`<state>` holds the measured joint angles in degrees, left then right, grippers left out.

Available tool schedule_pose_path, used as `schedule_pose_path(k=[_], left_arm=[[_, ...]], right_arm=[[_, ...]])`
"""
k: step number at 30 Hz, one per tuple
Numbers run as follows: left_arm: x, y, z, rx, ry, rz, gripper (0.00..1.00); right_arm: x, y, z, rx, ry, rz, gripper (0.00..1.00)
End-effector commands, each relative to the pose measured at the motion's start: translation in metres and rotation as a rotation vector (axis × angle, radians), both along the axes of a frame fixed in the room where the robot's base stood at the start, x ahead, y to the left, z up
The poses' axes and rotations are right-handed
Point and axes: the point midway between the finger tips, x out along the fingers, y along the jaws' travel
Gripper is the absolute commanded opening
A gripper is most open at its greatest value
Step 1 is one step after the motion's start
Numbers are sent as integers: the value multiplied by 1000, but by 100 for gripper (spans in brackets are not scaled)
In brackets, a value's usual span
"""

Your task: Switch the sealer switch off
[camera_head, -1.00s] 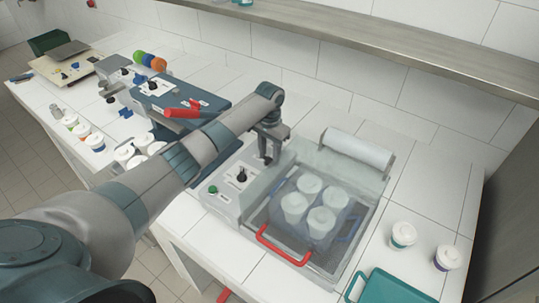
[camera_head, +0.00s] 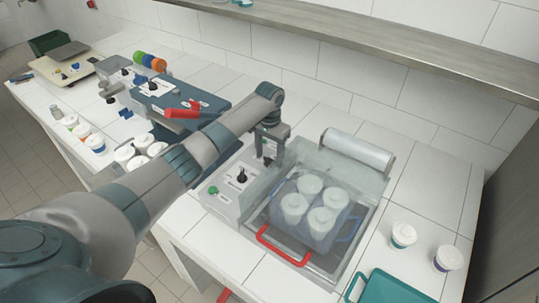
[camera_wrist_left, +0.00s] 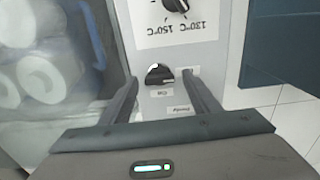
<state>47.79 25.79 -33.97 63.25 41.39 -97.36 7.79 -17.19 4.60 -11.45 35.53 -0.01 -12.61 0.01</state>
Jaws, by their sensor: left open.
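The sealer (camera_head: 229,198) is a grey box with a control panel beside a clear-lidded chamber. Its small black switch (camera_wrist_left: 158,73) shows in the left wrist view, with small upside-down labels under it that are hard to read. In the head view my gripper hides this switch. My left gripper (camera_head: 268,158) points down over the back part of the panel. In the left wrist view its two fingers (camera_wrist_left: 160,80) are open, one on each side of the switch. Contact with the switch cannot be told. My right gripper is not in view.
A temperature dial (camera_wrist_left: 176,5) marked 130 and 150 °C sits on the same panel, near a green button (camera_head: 213,190). Lidded cups (camera_head: 309,184) stand under the clear lid beside the gripper. A red handle (camera_head: 283,247) is at the front. Two loose cups (camera_head: 403,235) stand to the right.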

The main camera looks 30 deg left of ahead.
Motion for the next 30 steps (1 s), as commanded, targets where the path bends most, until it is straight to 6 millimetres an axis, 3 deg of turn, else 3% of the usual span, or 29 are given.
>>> schedule_pose_path(k=[8, 14, 27, 30], left_arm=[[0, -1, 6, -1, -1, -2, 56], [1, 0, 27, -1, -3, -2, 56], [1, 0, 113, 0, -5, -1, 56], [1, 2, 138, 3, -4, 0, 56]], right_arm=[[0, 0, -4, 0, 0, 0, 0], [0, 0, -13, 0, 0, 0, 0], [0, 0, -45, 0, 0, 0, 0], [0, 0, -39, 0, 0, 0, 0]])
